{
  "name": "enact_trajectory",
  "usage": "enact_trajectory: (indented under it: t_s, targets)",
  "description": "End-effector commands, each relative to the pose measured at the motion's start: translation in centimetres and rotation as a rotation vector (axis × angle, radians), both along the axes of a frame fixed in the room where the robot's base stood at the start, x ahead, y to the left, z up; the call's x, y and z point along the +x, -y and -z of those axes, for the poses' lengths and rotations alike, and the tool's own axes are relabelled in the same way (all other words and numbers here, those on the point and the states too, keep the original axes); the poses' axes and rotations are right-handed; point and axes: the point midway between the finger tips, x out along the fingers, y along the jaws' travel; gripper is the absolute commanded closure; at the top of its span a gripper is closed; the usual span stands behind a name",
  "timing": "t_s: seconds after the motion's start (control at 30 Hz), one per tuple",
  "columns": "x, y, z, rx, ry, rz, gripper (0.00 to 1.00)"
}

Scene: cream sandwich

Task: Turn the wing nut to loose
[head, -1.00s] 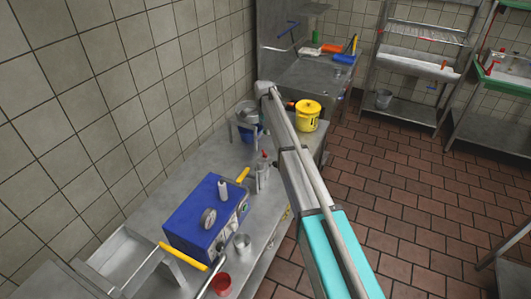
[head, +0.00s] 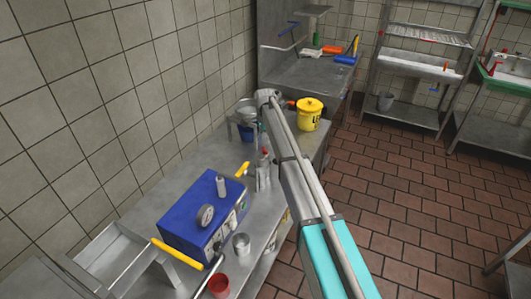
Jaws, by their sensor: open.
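I cannot make out a wing nut in the head view. My arm (head: 300,185) reaches from the bottom right up over the counter, and its far visible joint (head: 267,96) is near a metal pot on a stand. My gripper's fingers cannot be made out.
A yellow lidded bucket (head: 309,116) stands right of my arm's far joint. A metal cup (head: 241,244) and a red cup (head: 219,285) stand near the counter's front edge. A bottle (head: 264,172) stands beside my arm. The brick-tiled floor (head: 420,205) is open to the right.

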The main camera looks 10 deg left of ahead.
Motion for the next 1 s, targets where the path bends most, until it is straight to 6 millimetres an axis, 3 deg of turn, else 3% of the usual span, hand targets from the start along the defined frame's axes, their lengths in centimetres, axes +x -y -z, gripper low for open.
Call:
enact_trajectory:
  t_s: [0.6,1.0]
  targets:
    - [0.0,0.1,5.1,0.0,0.0,0.001,0.0]
    - [0.0,0.1,6.3,0.0,0.0,0.001,0.0]
